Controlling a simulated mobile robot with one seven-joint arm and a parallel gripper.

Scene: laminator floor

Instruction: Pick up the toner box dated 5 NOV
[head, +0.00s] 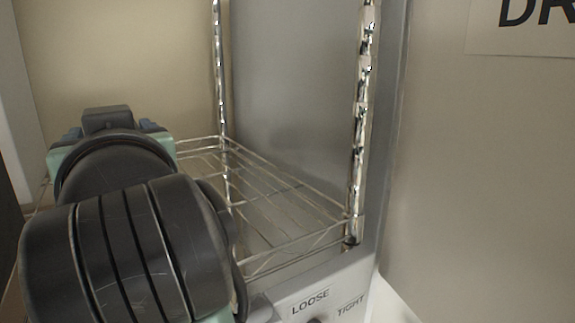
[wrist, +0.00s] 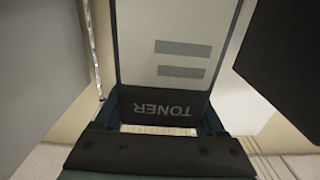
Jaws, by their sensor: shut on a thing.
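The toner box (wrist: 178,52) fills the upper middle of the wrist view. It has a pale face with two grey bars and a dark band reading TONER, upside down. My gripper (wrist: 160,112) is shut on it, with a finger at either side of the dark band. No date shows on the visible face, so I cannot tell whether it is the 5 NOV box. In the head view my arm covers the lower left, and I cannot make out the box or the fingers there.
A wire shelf (head: 272,205) with chrome posts (head: 360,120) stands beside my arm; its visible part is empty. A grey panel (head: 290,85) rises behind it. A ledge (head: 318,298) marked LOOSE and TIGHT is in front. A partly cut-off sign (head: 525,25) hangs at upper right.

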